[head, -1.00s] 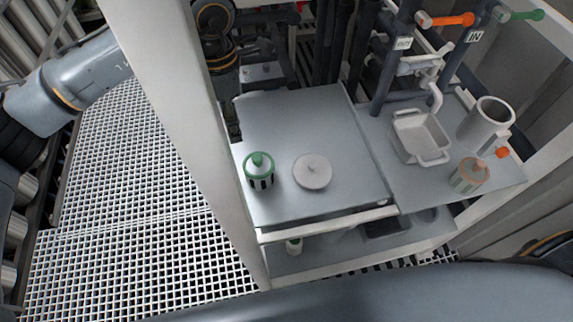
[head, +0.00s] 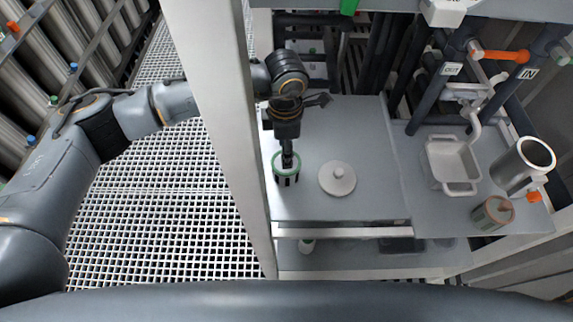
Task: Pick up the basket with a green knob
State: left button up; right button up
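The basket with green rim (head: 286,174) stands upright on the grey bench top, near its left edge. It has dark vertical slots. Its green knob is hidden behind my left gripper (head: 287,160), which points down from above at the basket's top centre. The fingers look narrow and close together, but the view is too small to tell whether they are shut on the knob. A second basket with an orange-red top (head: 493,213) stands on the right-hand bench. My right gripper is not in view.
A round white lid with a small knob (head: 337,179) lies just right of the green basket. A white tray (head: 451,165) and a grey-white mug-like vessel (head: 523,164) stand on the right. A pale upright post (head: 215,120) is close left of the bench.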

aim_at(285, 178)
pick_arm(q)
jog(key=shift+f+p, duration=0.3)
jog(key=shift+f, duration=1.25)
jog(key=c, duration=0.8)
grip_shut()
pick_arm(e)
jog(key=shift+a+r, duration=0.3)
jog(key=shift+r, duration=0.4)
